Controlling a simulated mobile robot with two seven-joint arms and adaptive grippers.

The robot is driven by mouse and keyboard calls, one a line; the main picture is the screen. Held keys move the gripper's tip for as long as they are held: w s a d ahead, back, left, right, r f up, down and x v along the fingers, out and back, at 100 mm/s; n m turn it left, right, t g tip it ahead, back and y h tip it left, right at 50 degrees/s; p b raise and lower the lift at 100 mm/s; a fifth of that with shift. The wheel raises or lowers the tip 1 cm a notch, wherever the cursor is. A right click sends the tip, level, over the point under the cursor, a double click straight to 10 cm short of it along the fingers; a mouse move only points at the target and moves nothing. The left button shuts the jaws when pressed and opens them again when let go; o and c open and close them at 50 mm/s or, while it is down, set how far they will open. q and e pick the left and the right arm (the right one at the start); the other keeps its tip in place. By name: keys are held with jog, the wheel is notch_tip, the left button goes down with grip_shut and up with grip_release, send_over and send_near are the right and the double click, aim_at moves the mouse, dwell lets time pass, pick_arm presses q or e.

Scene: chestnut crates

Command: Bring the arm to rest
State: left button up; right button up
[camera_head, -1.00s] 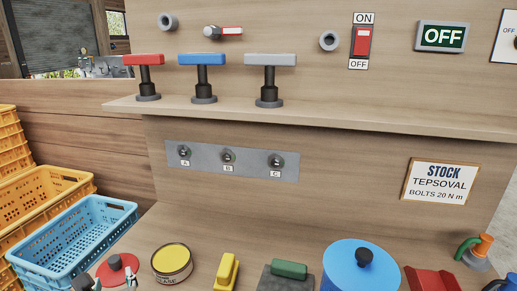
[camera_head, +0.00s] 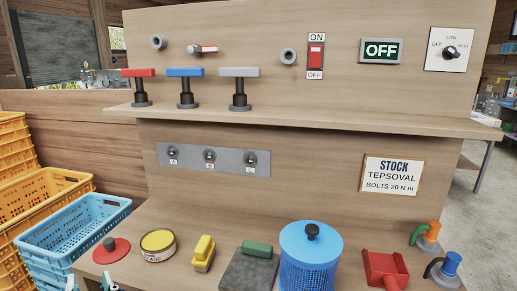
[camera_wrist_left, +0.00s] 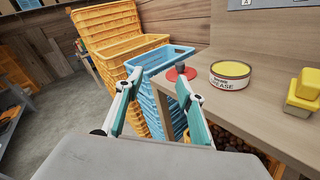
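My left gripper (camera_head: 88,283) shows only by its fingertips at the lower left edge of the head view, just in front of the bench. In the left wrist view its two green-and-white fingers (camera_wrist_left: 160,88) stand wide apart with nothing between them. It is open and empty. Beyond the fingers are a blue crate stack (camera_wrist_left: 170,62) and the bench corner with a red knobbed lid (camera_wrist_left: 181,72). My right gripper is in neither view.
The bench bears the red lid (camera_head: 111,250), a grease tin (camera_head: 158,246), a yellow block (camera_head: 203,253), a blue perforated basket (camera_head: 311,250) and a red scoop (camera_head: 384,268). Blue crates (camera_head: 75,227) and orange crates (camera_head: 40,190) stand left. Open floor (camera_wrist_left: 60,90) lies left in the wrist view.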

pick_arm(q)
jog(key=w+d+r+m+t, duration=0.1)
jog(key=d+r+m+t, duration=0.4)
jog(key=m, duration=0.6)
jog(key=w+d+f+m+t+h, duration=0.1)
jog(key=d+f+m+t+h, duration=0.3)
jog(key=d+f+m+h, duration=1.05)
jog(key=s+d+f+m+g+h, duration=0.1)
jog(key=s+f+m+g, duration=0.15)
jog(key=f+m, duration=0.4)
jog(key=s+d+f+m+g+h, duration=0.1)
jog(key=f+m+g, duration=0.2)
jog(key=f+m, duration=0.3)
jog(key=s+a+f+m+g+y, duration=0.2)
jog(key=s+f+m+g, duration=0.3)
jog(key=f, duration=0.8)
jog(key=s+m, duration=0.1)
jog(key=s, duration=0.1)
jog(key=shift+s+a+m, duration=0.3)
jog(key=shift+s+m, duration=0.05)
jog(key=shift+m, duration=0.05)
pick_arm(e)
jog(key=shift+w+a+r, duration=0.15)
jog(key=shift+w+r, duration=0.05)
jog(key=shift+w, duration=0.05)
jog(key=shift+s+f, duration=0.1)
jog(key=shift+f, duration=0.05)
